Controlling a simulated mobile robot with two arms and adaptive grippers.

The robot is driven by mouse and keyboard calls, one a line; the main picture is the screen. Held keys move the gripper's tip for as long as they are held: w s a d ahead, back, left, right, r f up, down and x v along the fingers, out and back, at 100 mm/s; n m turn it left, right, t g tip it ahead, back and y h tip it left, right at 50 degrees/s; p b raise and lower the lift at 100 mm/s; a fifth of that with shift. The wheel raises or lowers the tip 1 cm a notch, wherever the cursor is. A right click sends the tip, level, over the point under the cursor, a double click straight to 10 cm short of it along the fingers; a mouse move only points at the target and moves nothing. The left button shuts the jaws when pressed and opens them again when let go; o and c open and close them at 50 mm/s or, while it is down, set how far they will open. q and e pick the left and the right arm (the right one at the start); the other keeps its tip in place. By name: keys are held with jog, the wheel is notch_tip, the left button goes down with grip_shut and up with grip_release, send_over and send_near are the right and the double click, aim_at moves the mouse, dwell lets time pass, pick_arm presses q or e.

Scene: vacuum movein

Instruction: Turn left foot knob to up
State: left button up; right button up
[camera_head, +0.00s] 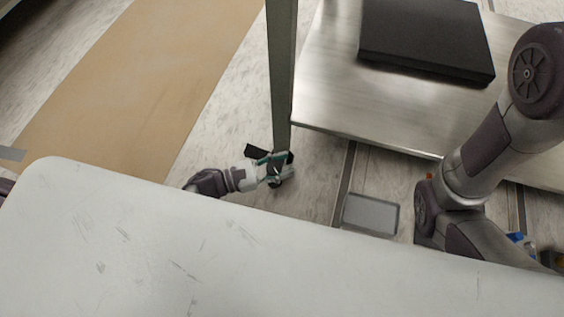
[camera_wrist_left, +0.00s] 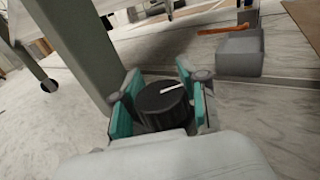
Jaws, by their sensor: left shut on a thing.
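The left foot knob is a round black knob with a white pointer line in the left wrist view (camera_wrist_left: 163,104). It sits at the foot of a grey upright post (camera_head: 281,75), which also shows in the wrist view (camera_wrist_left: 75,40). My left gripper (camera_head: 274,167) reaches down to the floor at the post's base. Its teal-padded fingers (camera_wrist_left: 160,102) stand on either side of the knob and are shut on it. The white line points right and slightly up in the wrist view. In the head view the gripper mostly hides the knob. My right gripper is not in view.
A steel shelf (camera_head: 330,85) with a black flat box (camera_head: 425,38) stands right of the post. A grey bin (camera_head: 370,214) lies on the floor, also in the wrist view (camera_wrist_left: 240,52). A white surface (camera_head: 200,260) fills the foreground. Tan floor covering (camera_head: 130,80) lies left.

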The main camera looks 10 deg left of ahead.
pick_arm(q)
jog(key=shift+w+a+n+t+y, duration=0.1)
jog(key=shift+n+t+y, duration=0.5)
jog(key=shift+t, duration=0.15)
jog(key=shift+w+a+n+t+y, duration=0.1)
jog(key=shift+n+t+y, duration=0.45)
jog(key=shift+t, duration=0.2)
jog(key=shift+c, duration=0.2)
jog(key=shift+n, duration=0.25)
jog(key=o, duration=1)
